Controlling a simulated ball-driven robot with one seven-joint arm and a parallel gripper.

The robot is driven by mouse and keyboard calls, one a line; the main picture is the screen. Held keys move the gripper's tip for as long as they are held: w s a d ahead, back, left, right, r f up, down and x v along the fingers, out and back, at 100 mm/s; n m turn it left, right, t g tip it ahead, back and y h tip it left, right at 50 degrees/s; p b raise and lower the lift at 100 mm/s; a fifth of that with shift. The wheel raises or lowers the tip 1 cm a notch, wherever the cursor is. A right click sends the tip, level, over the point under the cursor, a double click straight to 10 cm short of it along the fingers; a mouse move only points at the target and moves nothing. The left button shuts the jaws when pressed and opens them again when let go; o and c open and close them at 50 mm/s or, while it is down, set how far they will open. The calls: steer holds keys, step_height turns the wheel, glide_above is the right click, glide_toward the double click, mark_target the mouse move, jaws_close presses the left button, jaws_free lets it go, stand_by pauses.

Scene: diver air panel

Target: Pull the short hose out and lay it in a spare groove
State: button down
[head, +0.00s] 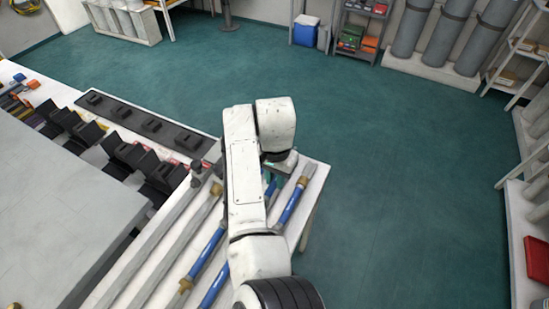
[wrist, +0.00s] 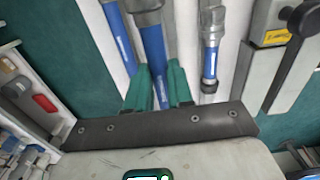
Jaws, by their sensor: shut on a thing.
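My gripper (wrist: 158,68) shows in the wrist view with its green fingers on either side of a blue hose (wrist: 153,38), shut on it. This hose has a grey end piece near its top. In the head view my arm covers most of the gripper. A second blue hose (wrist: 117,40) lies just to the left in the wrist view; it is the rightmost hose in the head view (head: 288,208). A grey and blue hose (wrist: 210,55) lies to the right in the wrist view. I cannot tell which hose is the short one.
The white grooved bench (head: 318,178) ends at the open teal floor. Grey lengths (head: 160,240) run along its left part. A dark panel (head: 145,122) and black-handled units (head: 125,155) stand further left. Shelves and grey cylinders line the back.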

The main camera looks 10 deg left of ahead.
steer(key=f+b, duration=0.2)
steer(key=b, duration=0.1)
steer(key=w+a+f+b, duration=0.1)
steer(key=f+b, duration=0.1)
steer(key=shift+w+f, duration=0.1)
steer(key=shift+f+b, duration=0.45)
steer(key=shift+f, duration=0.7)
steer(key=c, duration=0.9)
jaws_free()
